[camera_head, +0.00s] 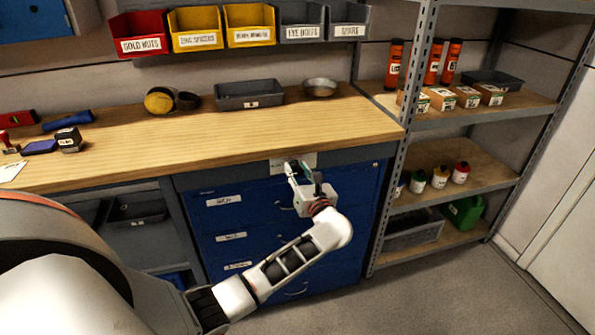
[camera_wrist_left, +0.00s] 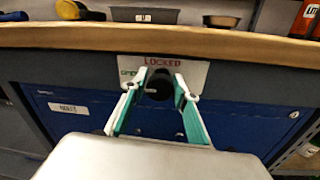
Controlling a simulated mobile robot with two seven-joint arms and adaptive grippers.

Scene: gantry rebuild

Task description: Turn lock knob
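The lock knob (camera_wrist_left: 158,86) is a dark round knob on a pale plate (camera_wrist_left: 192,72) under the bench edge. The plate reads LOCKED at the top, with a partly covered word at its left that looks like OPEN. My left gripper (camera_wrist_left: 161,78) is open, its green-lined fingers on either side of the knob; I cannot tell if they touch it. In the head view my left gripper (camera_head: 303,170) is at the top of the blue drawer cabinet (camera_head: 240,255), hiding the knob and part of the plate (camera_head: 278,165). My right gripper is not in view.
The wooden bench top (camera_head: 225,135) juts out just above the knob. A grey tray (camera_head: 249,95) and a metal bowl (camera_head: 320,88) stand on it. A metal shelf rack (camera_head: 405,150) stands close at the right. The floor (camera_head: 430,295) in front is clear.

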